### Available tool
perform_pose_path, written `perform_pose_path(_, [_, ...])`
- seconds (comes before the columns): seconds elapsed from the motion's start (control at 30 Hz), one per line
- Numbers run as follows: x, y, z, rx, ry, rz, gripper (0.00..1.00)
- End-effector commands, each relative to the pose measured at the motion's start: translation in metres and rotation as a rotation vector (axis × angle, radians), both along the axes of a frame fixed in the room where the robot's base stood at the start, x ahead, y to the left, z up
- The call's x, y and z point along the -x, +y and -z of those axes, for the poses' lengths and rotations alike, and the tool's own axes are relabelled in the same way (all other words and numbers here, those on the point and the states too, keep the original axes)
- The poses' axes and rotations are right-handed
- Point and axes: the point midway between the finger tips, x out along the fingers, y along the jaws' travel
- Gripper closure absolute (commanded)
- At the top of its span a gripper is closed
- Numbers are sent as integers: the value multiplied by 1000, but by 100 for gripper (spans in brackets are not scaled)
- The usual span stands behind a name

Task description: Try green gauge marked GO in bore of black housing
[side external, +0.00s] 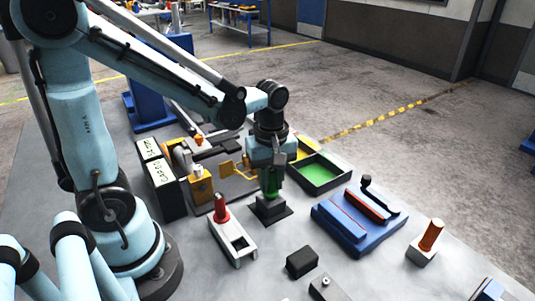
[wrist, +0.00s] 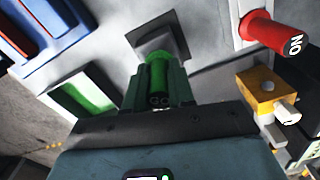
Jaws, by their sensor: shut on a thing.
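My gripper (side external: 271,172) is shut on the green gauge (side external: 272,188), which it holds upright over the black housing (side external: 270,208). In the wrist view my gripper (wrist: 159,88) has a finger on each side of the green gauge (wrist: 158,72), and the letters GO show on its near end. The black housing (wrist: 163,38) lies straight beyond the gauge there. The gauge's lower end meets the top of the housing in the picture. The bore is hidden, so I cannot tell whether the tip is in it or just above it.
A red gauge (side external: 221,210), lettered NO in the wrist view (wrist: 275,32), stands in a grey holder (side external: 233,243) to the left. A green-floored tray (side external: 318,173) is behind right, a blue fixture (side external: 340,231) right. An orange-handled piece (side external: 431,237) and black block (side external: 301,262) stand nearer.

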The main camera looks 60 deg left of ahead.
Motion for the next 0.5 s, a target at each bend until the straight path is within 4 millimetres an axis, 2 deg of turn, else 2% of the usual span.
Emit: perform_pose_path(0.5, [0, 0, 7, 0, 0, 0, 100])
